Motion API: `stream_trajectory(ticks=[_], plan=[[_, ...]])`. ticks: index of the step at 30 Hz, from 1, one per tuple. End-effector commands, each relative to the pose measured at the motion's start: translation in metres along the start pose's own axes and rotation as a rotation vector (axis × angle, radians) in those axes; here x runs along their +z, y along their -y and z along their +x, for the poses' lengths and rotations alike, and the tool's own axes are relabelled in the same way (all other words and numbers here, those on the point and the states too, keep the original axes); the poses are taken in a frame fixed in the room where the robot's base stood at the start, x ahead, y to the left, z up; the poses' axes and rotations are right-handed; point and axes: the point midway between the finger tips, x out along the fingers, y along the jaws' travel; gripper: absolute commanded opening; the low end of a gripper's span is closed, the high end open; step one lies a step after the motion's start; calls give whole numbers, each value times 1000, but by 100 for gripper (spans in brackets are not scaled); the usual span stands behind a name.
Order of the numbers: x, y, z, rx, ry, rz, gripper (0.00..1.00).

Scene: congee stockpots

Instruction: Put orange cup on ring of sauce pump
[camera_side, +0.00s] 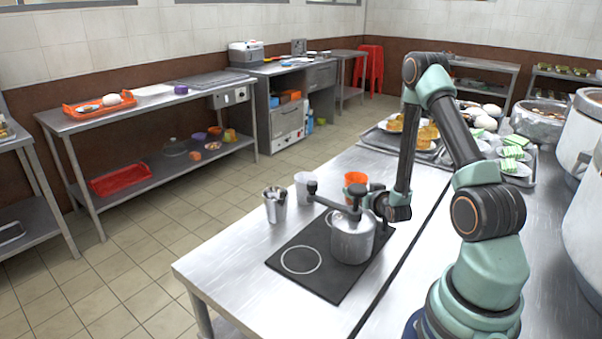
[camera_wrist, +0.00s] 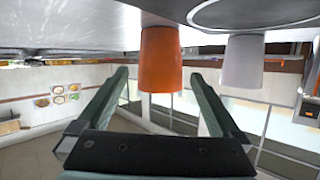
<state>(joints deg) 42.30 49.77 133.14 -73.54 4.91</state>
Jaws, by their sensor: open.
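The orange cup (camera_side: 355,180) stands upright on the steel table, partly hidden behind the sauce pump (camera_side: 352,238). The pump is a silver pot with a dark lever top, standing on a black mat (camera_side: 318,287). A thin white ring (camera_side: 300,259) marked on the mat, left of the pot, is empty. My gripper (camera_side: 375,203) is low beside the pump, its fingers largely hidden in the side view. In the inverted wrist view my gripper (camera_wrist: 160,76) is open, its fingers apart on either side of the orange cup (camera_wrist: 160,58), with nothing held.
A pale cup (camera_side: 302,188) stands left of the orange cup; it also shows in the wrist view (camera_wrist: 242,60). A metal container with utensils (camera_side: 275,206) stands near the table's left edge. Trays of food (camera_side: 420,138) lie behind my arm. Large pots (camera_side: 580,130) stand at right.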

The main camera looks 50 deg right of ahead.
Motion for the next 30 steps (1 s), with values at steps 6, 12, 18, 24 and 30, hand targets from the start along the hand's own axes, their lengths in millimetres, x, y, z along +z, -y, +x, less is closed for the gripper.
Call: stream_trajectory(ticks=[6,12,18,24,30], plan=[[0,0,19,1,4,-1,100],[-8,2,43,-2,3,-1,100],[-8,2,65,-2,6,-1,100],[-8,2,69,-2,7,-1,100],[-9,2,69,-2,6,-1,73]])
